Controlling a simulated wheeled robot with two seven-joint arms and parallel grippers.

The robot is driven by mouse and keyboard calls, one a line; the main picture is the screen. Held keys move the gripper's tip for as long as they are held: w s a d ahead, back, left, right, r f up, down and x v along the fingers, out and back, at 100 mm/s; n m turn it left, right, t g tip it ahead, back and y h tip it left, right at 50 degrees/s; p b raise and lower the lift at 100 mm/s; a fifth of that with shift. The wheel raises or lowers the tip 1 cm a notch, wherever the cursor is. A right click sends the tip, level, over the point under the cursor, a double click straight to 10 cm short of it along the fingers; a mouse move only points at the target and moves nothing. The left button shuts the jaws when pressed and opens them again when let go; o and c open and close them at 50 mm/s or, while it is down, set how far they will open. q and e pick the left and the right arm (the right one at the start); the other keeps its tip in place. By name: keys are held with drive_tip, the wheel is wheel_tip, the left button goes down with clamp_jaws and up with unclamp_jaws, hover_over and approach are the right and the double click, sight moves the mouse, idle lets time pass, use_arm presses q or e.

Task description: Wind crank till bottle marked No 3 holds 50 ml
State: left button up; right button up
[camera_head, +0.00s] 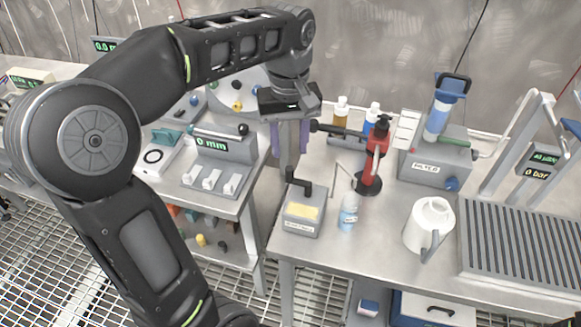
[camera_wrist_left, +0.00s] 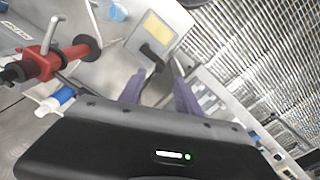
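A grey box (camera_head: 303,214) with a yellow label stands on the right bench, with a black L-shaped crank (camera_head: 298,183) on top. The box also shows in the left wrist view (camera_wrist_left: 165,28), as does the crank (camera_wrist_left: 152,57). A small pale blue bottle (camera_head: 348,215) stands upright to the right of the box; I cannot read its mark or its level. My left gripper (camera_head: 290,162) points down above the crank, its purple fingers apart and nothing held between them. In the left wrist view, the crank lies just ahead of the fingertips (camera_wrist_left: 160,80). My right gripper is not in view.
A red stand (camera_head: 374,160) with a black arm rises behind the bottle. A white jug (camera_head: 428,222), a grey filter unit (camera_head: 436,165) and a ribbed tray (camera_head: 520,245) are to the right. A display (camera_head: 211,142) reading 0 mm sits on the left bench.

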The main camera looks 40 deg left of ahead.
sight(289, 168)
use_arm(q)
wheel_tip(289, 168, down, 8)
drive_tip(key=shift+r, duration=0.1)
idle(0.4)
drive_tip(key=shift+c, duration=0.4)
clamp_jaws()
